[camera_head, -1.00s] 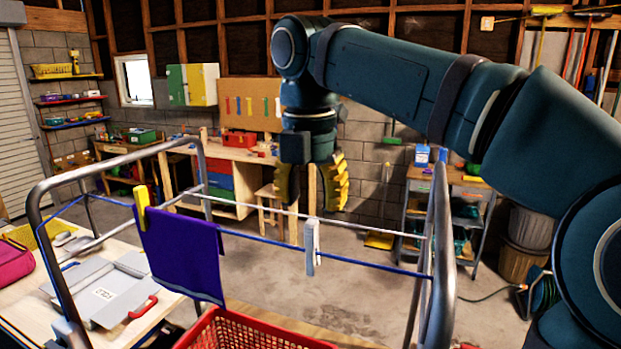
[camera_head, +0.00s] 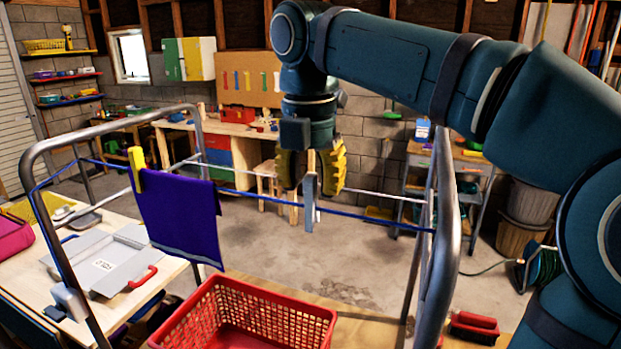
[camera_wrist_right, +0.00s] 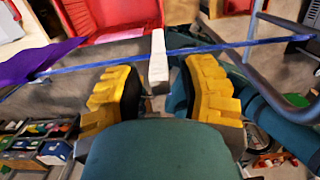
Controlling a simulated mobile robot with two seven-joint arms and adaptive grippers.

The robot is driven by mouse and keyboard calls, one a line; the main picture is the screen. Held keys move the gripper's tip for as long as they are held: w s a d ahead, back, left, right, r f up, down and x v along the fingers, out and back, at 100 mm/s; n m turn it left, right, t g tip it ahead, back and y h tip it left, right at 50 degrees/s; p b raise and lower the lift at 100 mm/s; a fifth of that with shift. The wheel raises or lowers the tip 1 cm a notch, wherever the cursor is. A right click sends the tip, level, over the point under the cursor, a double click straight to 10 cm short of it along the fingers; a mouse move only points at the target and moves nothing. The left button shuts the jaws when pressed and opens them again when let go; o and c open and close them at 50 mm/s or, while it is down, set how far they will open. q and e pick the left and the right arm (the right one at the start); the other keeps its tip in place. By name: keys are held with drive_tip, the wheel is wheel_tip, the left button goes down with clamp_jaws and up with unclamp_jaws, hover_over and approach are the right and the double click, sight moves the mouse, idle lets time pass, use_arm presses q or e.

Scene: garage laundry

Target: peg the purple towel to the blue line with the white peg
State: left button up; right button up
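The purple towel (camera_head: 181,217) hangs over the blue line (camera_head: 270,207), with a yellow peg (camera_head: 136,168) at its left end. The white peg (camera_head: 309,203) sits upright on the blue line, to the right of the towel and apart from it. My right gripper (camera_head: 308,176) is open, pointing down, its yellow fingers either side of the peg's upper part. The right wrist view shows a gap between each finger and the white peg (camera_wrist_right: 158,60), with the blue line (camera_wrist_right: 105,63) crossing at the peg. The towel (camera_wrist_right: 35,62) shows at left there. My left gripper is out of view.
A metal rack frame (camera_head: 446,235) carries the blue line and a paler line behind it. A red basket (camera_head: 172,335) stands below. A grey case (camera_head: 105,262) lies on the left table. A red brush (camera_head: 473,327) lies at lower right.

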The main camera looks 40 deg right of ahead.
clamp_jaws()
drive_tip(key=shift+r, duration=0.1)
drive_tip(key=shift+r+p, duration=1.35)
drive_tip(key=shift+p, duration=0.05)
drive_tip(key=shift+r+p, duration=0.65)
drive_tip(key=shift+r, duration=0.7)
drive_tip(key=shift+f, duration=0.1)
